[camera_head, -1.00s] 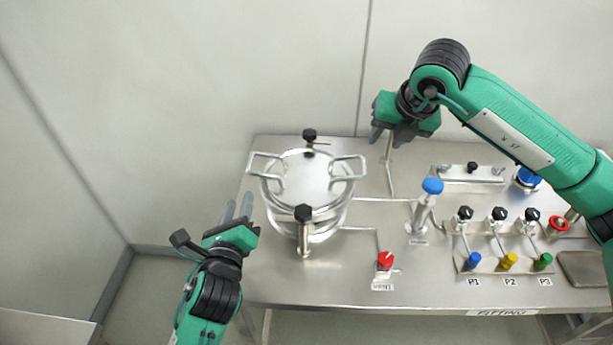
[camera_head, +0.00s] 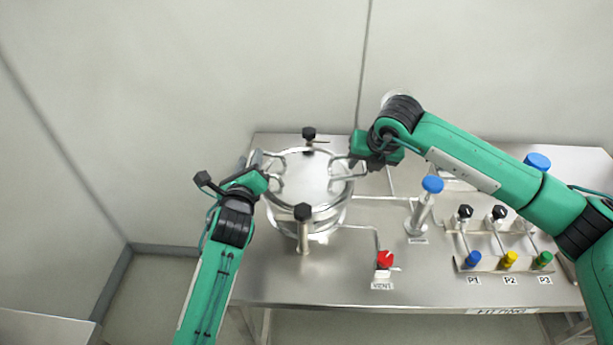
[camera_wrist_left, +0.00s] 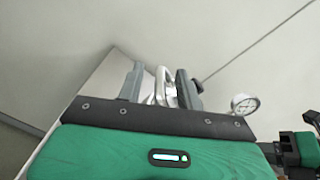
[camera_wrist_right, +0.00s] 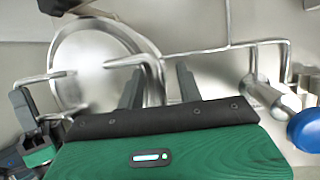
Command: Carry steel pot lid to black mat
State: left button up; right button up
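The steel pot lid (camera_head: 304,182) is a round, shiny disc with two raised loop handles, lying on the steel vessel (camera_head: 328,219). My left gripper (camera_head: 254,163) is at its left handle. In the left wrist view the handle (camera_wrist_left: 162,85) stands between the spread fingers (camera_wrist_left: 160,86). My right gripper (camera_head: 350,167) is at the right handle. In the right wrist view the lid (camera_wrist_right: 92,62) lies left, and its handle (camera_wrist_right: 152,75) reaches between the parted fingers (camera_wrist_right: 158,84). I cannot make out a black mat in any view.
Black-knobbed clamps stand behind (camera_head: 309,134) and in front (camera_head: 303,213) of the lid. A blue-capped post (camera_head: 432,186), a red vent valve (camera_head: 385,260) and several coloured knobs occupy the right of the steel table (camera_head: 330,288). Its front left is clear.

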pick_arm(q)
jog(key=shift+w, duration=0.1)
grip_shut()
pick_arm(e)
grip_shut()
